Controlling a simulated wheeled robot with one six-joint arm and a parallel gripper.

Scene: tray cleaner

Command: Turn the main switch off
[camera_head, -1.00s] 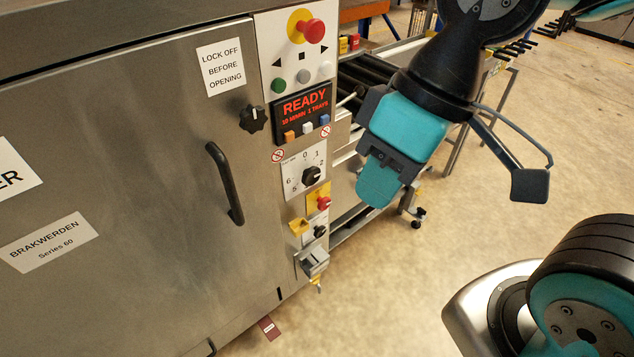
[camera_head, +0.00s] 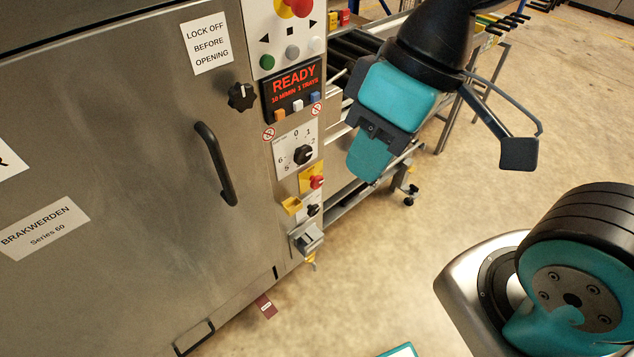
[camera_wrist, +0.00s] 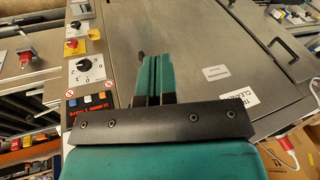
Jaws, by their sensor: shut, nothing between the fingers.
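On the steel machine's control panel, a red knob on a yellow plate (camera_head: 311,181) looks like the main switch; its turn position is too small to read. It also shows in the wrist view (camera_wrist: 73,44). Just above it is a black rotary knob on a white numbered dial (camera_head: 303,154), also in the wrist view (camera_wrist: 84,64). My gripper (camera_head: 363,170) is to the right of the panel in the head view, apart from the switch and pointing down. In the wrist view its teal fingers (camera_wrist: 153,78) are shut and empty.
Above the dial are a READY display (camera_head: 293,88) and push buttons. Below the switch are a yellow part (camera_head: 292,206) and a grey latch (camera_head: 307,240). A black door handle (camera_head: 215,163) sticks out to the left. A roller conveyor (camera_head: 352,62) stands behind my gripper.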

